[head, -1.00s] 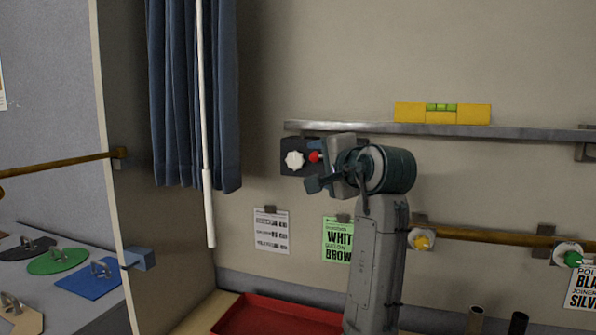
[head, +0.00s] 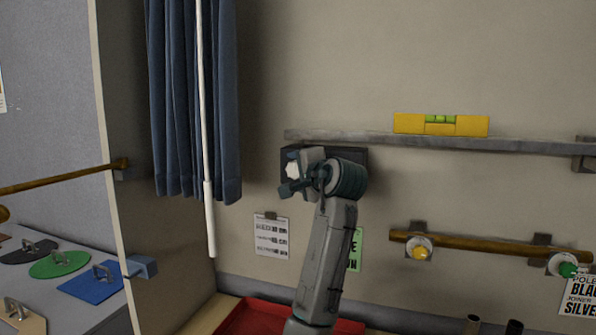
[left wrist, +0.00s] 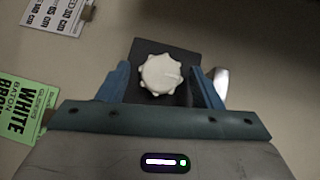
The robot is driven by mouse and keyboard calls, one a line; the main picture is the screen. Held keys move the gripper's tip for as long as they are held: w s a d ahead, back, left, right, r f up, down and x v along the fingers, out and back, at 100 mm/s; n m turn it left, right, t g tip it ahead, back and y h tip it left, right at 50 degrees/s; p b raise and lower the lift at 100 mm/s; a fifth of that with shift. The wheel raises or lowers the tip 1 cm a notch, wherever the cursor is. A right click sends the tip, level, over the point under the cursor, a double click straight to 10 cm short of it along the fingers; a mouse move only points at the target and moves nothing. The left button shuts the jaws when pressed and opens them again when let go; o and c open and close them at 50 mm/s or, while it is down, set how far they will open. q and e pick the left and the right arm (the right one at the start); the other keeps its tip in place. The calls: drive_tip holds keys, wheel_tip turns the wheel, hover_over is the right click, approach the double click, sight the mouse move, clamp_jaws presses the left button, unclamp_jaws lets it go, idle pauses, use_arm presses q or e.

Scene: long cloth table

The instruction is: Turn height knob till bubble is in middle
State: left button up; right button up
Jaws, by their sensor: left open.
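The white scalloped knob (head: 293,168) is on a dark box (head: 352,155) on the wall under the shelf's left end. My left gripper (head: 292,178) is open in front of it. In the left wrist view the knob (left wrist: 161,74) lies between the two blue fingers (left wrist: 160,80), with a gap on each side. A yellow spirit level (head: 471,125) with a green vial (head: 440,119) stands on the grey shelf (head: 400,139), which slopes slightly down to the right in the picture. The bubble is too small to place surely. My right gripper is not in view.
A blue curtain (head: 180,100) and white rod (head: 209,215) hang at left. A wooden rail (head: 480,244) with yellow (head: 420,253) and green (head: 568,270) knobs is at lower right. A red tray (head: 250,318) lies below. The wall around the box is fairly clear.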

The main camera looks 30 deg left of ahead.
use_arm(q)
drive_tip(key=c, duration=1)
drive_tip(key=shift+r+n+h+p, duration=0.5)
drive_tip(key=shift+n+p, duration=0.1)
drive_tip(key=shift+p, duration=0.6)
drive_tip(key=shift+g+h+p, duration=0.3)
drive_tip(key=shift+h+p, duration=0.05)
drive_tip(key=shift+h, duration=0.05)
drive_tip(key=shift+f+n+h, duration=0.2)
drive_tip(key=shift+n+h, duration=0.2)
drive_tip(key=shift+n, duration=0.1)
drive_tip(key=o, duration=1)
